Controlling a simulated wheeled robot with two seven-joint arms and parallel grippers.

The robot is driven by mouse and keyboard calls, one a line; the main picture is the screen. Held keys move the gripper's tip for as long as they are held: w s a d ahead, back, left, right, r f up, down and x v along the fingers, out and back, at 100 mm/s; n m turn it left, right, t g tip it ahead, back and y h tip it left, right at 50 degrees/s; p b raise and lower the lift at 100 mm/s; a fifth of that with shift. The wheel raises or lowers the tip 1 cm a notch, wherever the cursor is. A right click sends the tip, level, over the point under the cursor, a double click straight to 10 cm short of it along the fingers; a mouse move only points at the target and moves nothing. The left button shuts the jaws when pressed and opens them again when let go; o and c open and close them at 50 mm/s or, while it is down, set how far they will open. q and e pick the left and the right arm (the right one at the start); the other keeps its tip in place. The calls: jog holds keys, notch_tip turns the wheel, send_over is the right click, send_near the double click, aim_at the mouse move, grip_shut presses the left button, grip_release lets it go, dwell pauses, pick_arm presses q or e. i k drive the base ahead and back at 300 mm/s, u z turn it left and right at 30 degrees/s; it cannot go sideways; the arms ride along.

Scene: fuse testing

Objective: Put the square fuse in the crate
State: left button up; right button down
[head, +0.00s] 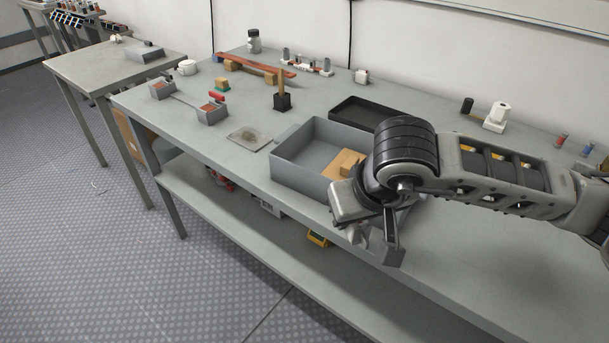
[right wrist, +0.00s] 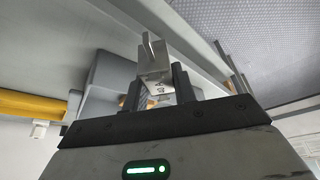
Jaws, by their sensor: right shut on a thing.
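The grey crate (head: 305,178) stands on the workbench, open at the top, with tan blocks (head: 345,165) inside at its right. My right gripper (head: 372,240) is just in front of the crate's right part, by the bench's front edge, and hides that corner. In the right wrist view the right gripper (right wrist: 157,92) is shut on a pale metallic piece with a forked end, which looks like the square fuse (right wrist: 155,68). My left gripper is not in view.
A black tray (head: 362,112) lies behind the crate. A flat grey plate (head: 249,138) and a black block with an upright wooden stick (head: 282,100) are to its left. A white device (head: 497,115) stands at the back right. The bench's front right is clear.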

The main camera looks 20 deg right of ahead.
aim_at(311, 162)
jog(key=u, duration=1.45)
jog(key=i, duration=1.8)
jog(key=z, duration=2.85)
jog(key=i, duration=0.45)
jog(key=u, duration=0.05)
